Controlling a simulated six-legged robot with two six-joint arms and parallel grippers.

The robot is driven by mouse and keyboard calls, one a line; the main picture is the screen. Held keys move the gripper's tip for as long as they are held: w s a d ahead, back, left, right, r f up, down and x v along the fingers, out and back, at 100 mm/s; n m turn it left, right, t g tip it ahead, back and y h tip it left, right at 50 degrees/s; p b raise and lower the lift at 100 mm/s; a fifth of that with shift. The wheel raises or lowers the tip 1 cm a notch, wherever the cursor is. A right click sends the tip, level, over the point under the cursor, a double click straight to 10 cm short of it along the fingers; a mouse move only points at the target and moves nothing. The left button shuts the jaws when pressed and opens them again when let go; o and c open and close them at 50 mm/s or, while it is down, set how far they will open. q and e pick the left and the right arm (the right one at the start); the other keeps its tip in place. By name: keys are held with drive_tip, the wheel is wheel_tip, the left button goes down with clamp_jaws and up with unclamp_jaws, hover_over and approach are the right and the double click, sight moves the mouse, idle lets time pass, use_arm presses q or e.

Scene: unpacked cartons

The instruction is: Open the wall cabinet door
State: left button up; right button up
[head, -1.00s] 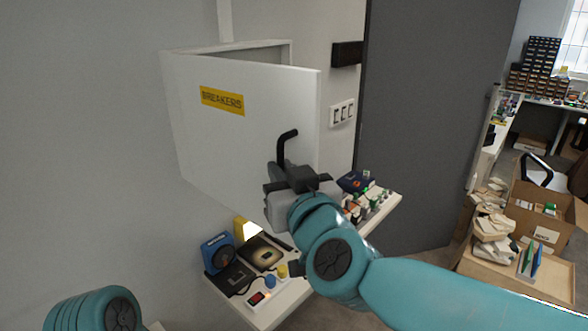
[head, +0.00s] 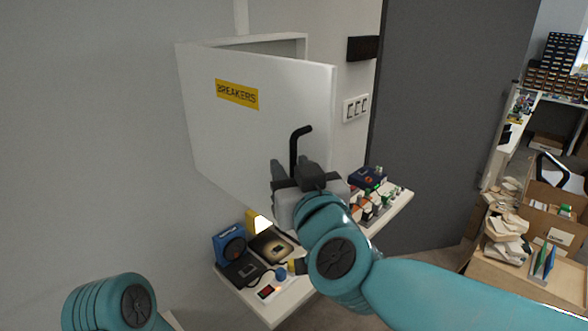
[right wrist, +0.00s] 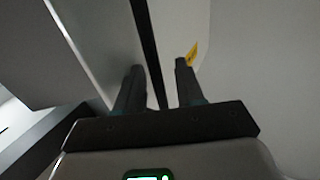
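The wall cabinet door (head: 250,130) is white with a yellow BREAKERS label (head: 237,94). It stands ajar, its right edge swung out from the cabinet box (head: 290,45). Its black bar handle (head: 298,142) is near the right edge. My right gripper (head: 295,172) is at the handle's lower part, fingers apart. In the right wrist view the dark handle (right wrist: 146,40) runs between the two fingers (right wrist: 159,80), with gaps showing beside it. Contact cannot be made out. My left gripper is out of view; only part of that arm shows at lower left.
Below the door is a white shelf (head: 267,310) with a blue device (head: 229,245), a lamp and small parts. A dark grey panel (head: 445,120) stands to the right. Light switches (head: 355,108) are on the wall. Cartons (head: 545,205) and a bench are at far right.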

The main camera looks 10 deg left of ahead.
drive_tip(key=v, duration=1.6)
drive_tip(key=shift+d, duration=0.2)
drive_tip(key=shift+a, duration=0.1)
